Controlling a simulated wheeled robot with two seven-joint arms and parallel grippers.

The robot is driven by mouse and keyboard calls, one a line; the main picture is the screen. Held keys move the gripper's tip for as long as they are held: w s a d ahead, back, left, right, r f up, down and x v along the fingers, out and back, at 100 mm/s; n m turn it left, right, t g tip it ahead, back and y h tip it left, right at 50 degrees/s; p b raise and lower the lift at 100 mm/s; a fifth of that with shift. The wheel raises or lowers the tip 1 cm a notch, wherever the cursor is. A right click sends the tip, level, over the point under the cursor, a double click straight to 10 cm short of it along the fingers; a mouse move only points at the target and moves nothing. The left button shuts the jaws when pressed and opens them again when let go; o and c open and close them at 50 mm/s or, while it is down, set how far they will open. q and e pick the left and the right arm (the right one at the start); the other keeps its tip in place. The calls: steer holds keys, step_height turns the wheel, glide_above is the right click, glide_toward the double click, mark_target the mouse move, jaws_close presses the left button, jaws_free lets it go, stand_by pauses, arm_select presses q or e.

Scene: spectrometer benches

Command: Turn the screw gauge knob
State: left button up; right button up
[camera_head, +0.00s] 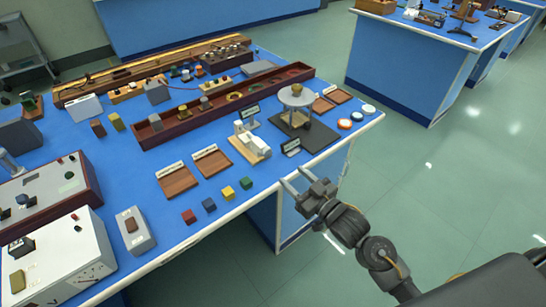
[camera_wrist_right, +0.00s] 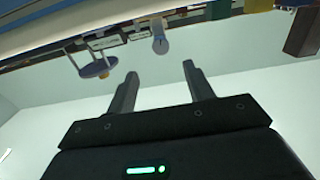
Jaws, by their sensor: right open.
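A small pale instrument on a cream base (camera_head: 257,146) sits near the table's front edge; it looks like the screw gauge, but its knob is too small to make out. My right gripper (camera_head: 297,179) is just off that edge, right of and nearer than the instrument, its two fingers apart and nothing between them. In the right wrist view, the open fingers (camera_wrist_right: 160,72) point toward the table edge. A grey rounded piece (camera_wrist_right: 160,44) shows beyond them, apart from them; I cannot tell if it is the knob. My left gripper is not in view.
A round-topped stand (camera_head: 297,97) on a dark board is behind the gripper. A small label sign (camera_head: 291,147) stands close to the gripper. Coloured cubes (camera_head: 228,192) and wooden trays (camera_head: 178,181) lie to the left. Floor in front of the table edge is free.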

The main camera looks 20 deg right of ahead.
mark_target(269, 153)
steer(key=p+x, duration=0.1)
steer(key=x, duration=0.8)
steer(key=shift+w+r, duration=0.15)
steer(key=shift+w, duration=0.1)
steer(key=shift+w+a, duration=0.3)
steer(key=shift+w, duration=0.35)
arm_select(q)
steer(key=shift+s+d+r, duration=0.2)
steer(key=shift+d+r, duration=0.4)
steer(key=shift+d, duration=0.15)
arm_select(e)
steer(key=shift+c, duration=0.2)
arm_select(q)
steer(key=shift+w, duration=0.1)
arm_select(e)
steer(key=c, duration=0.9)
